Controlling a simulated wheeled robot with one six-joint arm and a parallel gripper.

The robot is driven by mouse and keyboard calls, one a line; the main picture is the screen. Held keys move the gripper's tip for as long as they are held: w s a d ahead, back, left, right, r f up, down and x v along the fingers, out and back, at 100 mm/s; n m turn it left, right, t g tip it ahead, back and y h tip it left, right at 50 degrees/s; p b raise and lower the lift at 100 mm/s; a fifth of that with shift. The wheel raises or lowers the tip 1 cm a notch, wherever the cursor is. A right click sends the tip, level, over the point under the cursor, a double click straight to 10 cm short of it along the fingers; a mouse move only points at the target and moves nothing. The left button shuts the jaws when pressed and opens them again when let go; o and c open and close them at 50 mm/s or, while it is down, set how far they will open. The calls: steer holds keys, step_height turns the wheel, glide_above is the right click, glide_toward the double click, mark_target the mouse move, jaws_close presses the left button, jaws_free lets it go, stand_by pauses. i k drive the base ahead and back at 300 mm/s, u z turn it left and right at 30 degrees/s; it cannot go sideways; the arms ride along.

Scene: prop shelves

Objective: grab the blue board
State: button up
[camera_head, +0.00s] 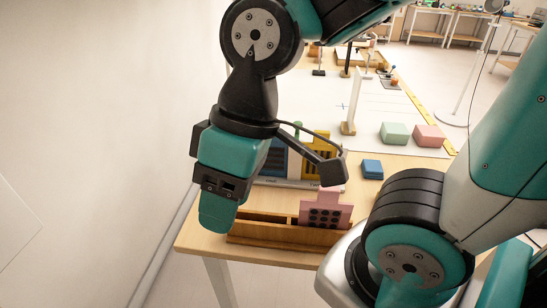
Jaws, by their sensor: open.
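The blue board (274,161) stands upright on the table, left of a yellow board (316,160). It is dark blue with a slotted face, and my gripper hides its left part. My gripper (217,212) hangs pointing down at the table's left front corner, in front of and to the left of the blue board. It is open, with nothing seen between its fingers. One finger covers the other from this side, so the gap does not show.
A pink board (322,213) with dark holes stands in a wooden slotted rack (280,232) at the table's front edge. A small blue block (372,169), a green block (394,133) and a pink block (428,136) lie to the right. Bare floor is at left.

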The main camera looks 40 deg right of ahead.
mark_target(276, 164)
steer(key=z, duration=3.05)
steer(key=k, duration=1.05)
steer(key=u, duration=2.2)
steer(key=i, duration=1)
steer(key=u, duration=0.05)
